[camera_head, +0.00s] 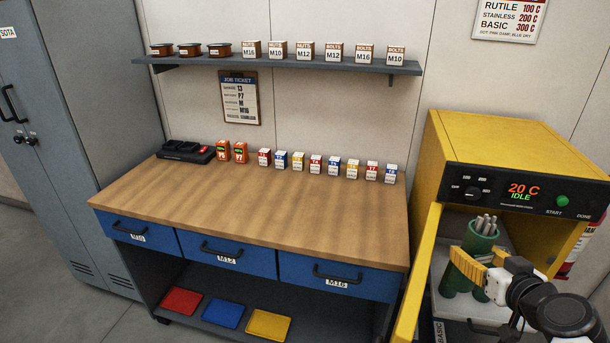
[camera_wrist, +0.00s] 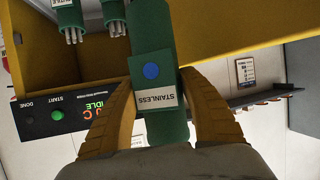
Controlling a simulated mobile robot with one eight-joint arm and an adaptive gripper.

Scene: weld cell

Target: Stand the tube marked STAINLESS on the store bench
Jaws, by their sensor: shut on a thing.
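My gripper (camera_head: 468,266) is at the open front of the yellow oven, its yellow fingers closed around a green tube (camera_head: 479,242) with grey rods at its top. In the wrist view, my gripper (camera_wrist: 157,78) has a finger on each side of the tube marked STAINLESS (camera_wrist: 150,50). Its white label and blue dot face the camera; its rod end is hidden there. Two other green tubes with rods are at the top left of the wrist view, one at the edge (camera_wrist: 69,16) and one nearer (camera_wrist: 113,14). The wooden-topped bench (camera_head: 250,205) stands left of the oven.
The yellow oven (camera_head: 440,155) reads 20 C, IDLE; its door (camera_head: 416,285) stands open between the oven and the bench. A charger (camera_head: 185,151), orange packs and several small boxes line the bench's back edge. The bench's middle and front are clear. A loaded shelf (camera_head: 290,65) hangs above.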

